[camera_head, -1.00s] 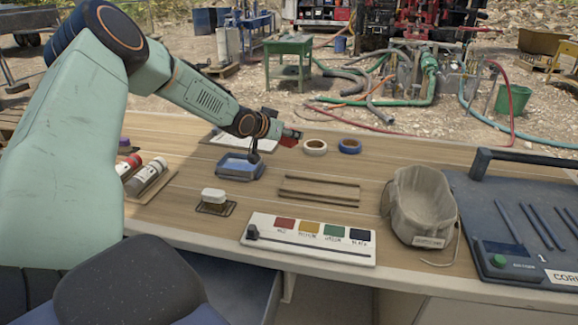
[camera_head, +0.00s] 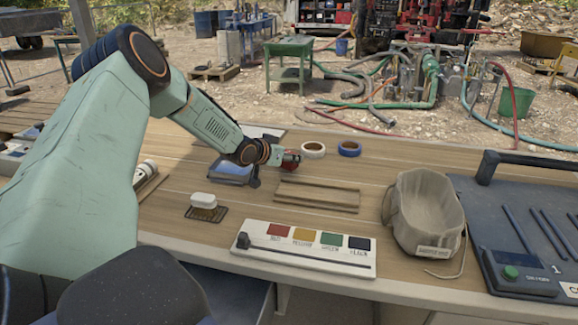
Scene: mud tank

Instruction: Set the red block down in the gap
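My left gripper (camera_head: 283,158) reaches in from the left, over the back middle of the table. A small red block (camera_head: 291,157) shows at its fingertips, and the gripper appears closed on it. The fingers are small and partly hidden by the wrist. Two thin wooden strips (camera_head: 318,207) lie roughly parallel on the table, with a narrow gap between them. The strips are in front and to the right of the gripper, and the gap looks empty. My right gripper is not in view.
A blue tray (camera_head: 232,171) lies left of the gripper. White (camera_head: 313,150) and blue (camera_head: 349,149) tape rolls sit behind. A colour-label board (camera_head: 305,249) is in front, a cloth bag (camera_head: 424,213) right, a white block on a brush (camera_head: 206,205) left.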

